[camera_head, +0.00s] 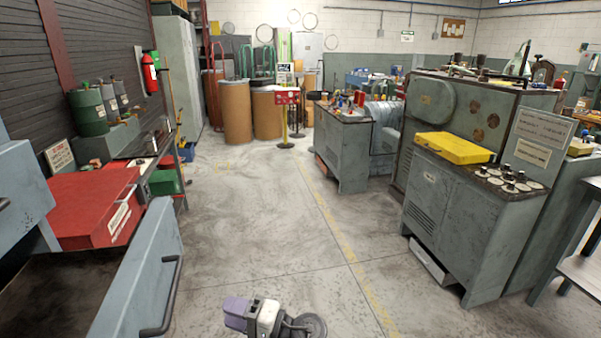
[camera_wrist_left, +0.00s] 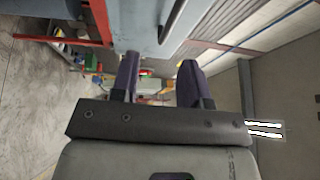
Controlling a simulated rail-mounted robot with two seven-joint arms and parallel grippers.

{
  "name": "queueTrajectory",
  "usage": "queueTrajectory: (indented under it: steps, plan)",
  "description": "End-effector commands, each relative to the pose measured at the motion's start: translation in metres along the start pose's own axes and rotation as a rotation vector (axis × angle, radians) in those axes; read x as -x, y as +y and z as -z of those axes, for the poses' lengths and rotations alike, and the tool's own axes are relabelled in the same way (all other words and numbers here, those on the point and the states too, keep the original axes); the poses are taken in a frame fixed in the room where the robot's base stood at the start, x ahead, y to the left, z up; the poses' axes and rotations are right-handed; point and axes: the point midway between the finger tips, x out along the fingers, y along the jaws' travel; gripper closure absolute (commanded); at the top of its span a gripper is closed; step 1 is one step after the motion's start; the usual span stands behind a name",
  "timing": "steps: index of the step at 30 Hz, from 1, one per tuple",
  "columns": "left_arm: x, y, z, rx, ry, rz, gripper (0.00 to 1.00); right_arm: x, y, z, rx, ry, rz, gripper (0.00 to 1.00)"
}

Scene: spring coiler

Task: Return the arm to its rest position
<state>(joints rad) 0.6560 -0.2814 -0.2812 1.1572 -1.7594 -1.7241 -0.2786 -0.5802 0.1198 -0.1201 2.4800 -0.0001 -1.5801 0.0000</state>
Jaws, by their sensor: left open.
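The gripper is open and empty, clear of the drawer's handle (camera_head: 163,300) in the head view. The rest of my left arm is mostly cut off by the lower edge. My right gripper is in neither view.
A grey machine cabinet (camera_head: 450,220) with a yellow case (camera_head: 453,147) stands at right. The concrete floor (camera_head: 260,225) between them is clear.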

Motion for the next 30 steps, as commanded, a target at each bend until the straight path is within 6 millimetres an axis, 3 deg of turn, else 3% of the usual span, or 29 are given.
queueTrajectory:
  steps: [5,11,14,17,21,30]
  plan:
    - [0.001,0.007,0.014,0.204,0.116,-0.343,0.58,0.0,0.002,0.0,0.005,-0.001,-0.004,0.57]
    - [0.006,-0.024,0.024,0.534,0.283,-0.788,0.58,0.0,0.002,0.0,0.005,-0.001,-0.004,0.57]
    - [0.009,-0.035,0.014,0.666,0.378,-0.992,0.58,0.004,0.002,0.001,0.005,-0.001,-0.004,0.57]
    - [0.012,-0.036,-0.011,0.758,0.47,-1.184,0.58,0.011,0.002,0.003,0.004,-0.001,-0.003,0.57]
    - [0.018,-0.022,-0.074,0.797,0.577,-1.403,0.58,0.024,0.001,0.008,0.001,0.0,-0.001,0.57]
    - [0.016,0.036,-0.219,0.646,0.52,-1.545,0.58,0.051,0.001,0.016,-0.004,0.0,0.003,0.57]
